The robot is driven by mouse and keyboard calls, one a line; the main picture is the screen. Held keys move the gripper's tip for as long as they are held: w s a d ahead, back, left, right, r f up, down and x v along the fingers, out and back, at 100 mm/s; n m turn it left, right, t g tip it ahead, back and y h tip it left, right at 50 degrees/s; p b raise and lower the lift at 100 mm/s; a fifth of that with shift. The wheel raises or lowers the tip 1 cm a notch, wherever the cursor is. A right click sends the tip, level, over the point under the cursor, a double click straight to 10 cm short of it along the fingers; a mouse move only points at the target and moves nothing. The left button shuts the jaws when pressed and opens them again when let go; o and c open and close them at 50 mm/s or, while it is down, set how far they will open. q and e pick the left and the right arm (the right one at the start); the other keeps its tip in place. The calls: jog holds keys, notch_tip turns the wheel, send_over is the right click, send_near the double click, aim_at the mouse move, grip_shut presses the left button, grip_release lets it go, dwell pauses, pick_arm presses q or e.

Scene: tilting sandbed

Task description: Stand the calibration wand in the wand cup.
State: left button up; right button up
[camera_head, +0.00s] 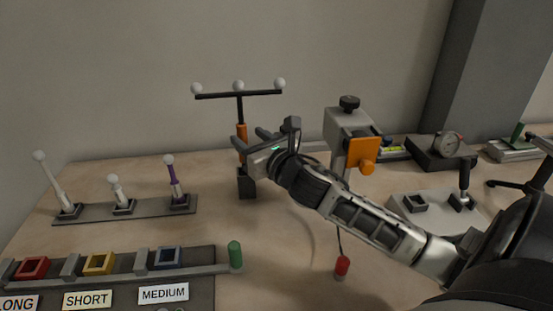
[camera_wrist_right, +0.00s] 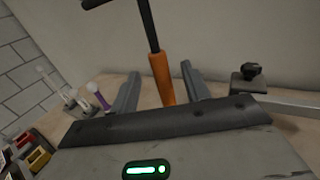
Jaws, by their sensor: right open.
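The calibration wand (camera_head: 239,95) is upright, with a black T-bar carrying three white balls and an orange handle. The handle also shows in the right wrist view (camera_wrist_right: 162,78), between the two fingers and apart from both. The dark square wand cup (camera_head: 246,185) is on the table directly below the handle. The wand appears to stand in it, but my gripper hides part of the lower handle. My right gripper (camera_head: 250,141) is open around the handle, just above the cup. My left gripper is not in view.
A grey stand with an orange clamp (camera_head: 361,155) is right of the gripper, behind my forearm. A rack with white-balled pins (camera_head: 125,209) is at left. A tray with coloured square sockets (camera_head: 98,263) is front left.

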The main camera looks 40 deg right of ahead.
pick_arm(q)
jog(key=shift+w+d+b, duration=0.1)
jog(key=shift+b, duration=0.45)
pick_arm(e)
jog(key=s+a, duration=0.1)
jog(key=s, duration=1.1)
jog(key=shift+s, duration=0.15)
